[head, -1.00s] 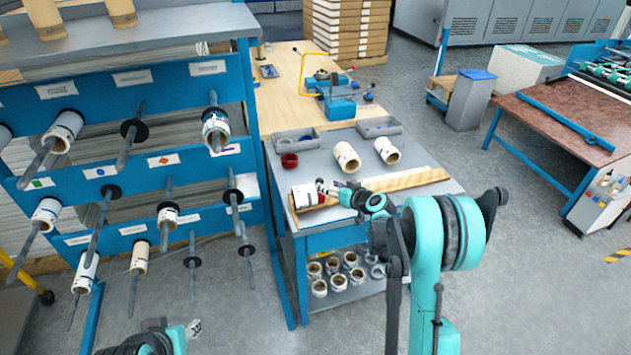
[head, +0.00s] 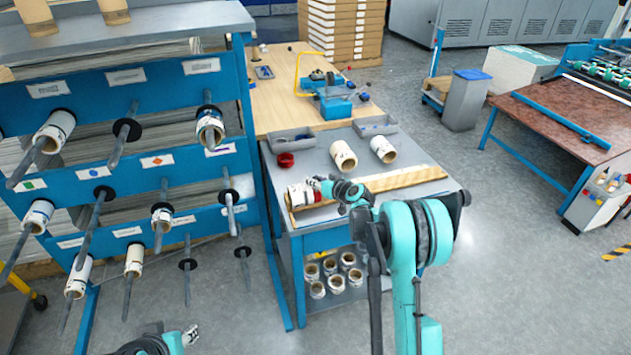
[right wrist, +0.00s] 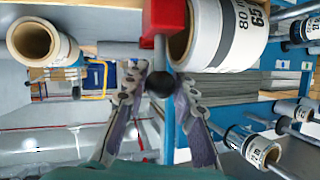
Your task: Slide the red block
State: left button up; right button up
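The red block (right wrist: 165,17) is at the top of the right wrist view, beside a white labelled roll (right wrist: 220,35). A rod runs from the block to a black knob (right wrist: 160,85). My right gripper (right wrist: 160,76) is open, with one finger on each side of the knob; whether they touch it is unclear. In the head view, the right gripper (head: 318,188) is at the right end of the roll (head: 299,195) on the bench, and the block is hardly distinguishable there. My left gripper (head: 190,334) is low in the head view, away from the bench, its fingers too small to judge.
A red bowl (head: 285,160) and grey bins stand behind. A blue rack (head: 120,160) with rods and rolls is on the left.

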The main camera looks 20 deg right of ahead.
grip_shut()
jog(key=shift+d, duration=0.1)
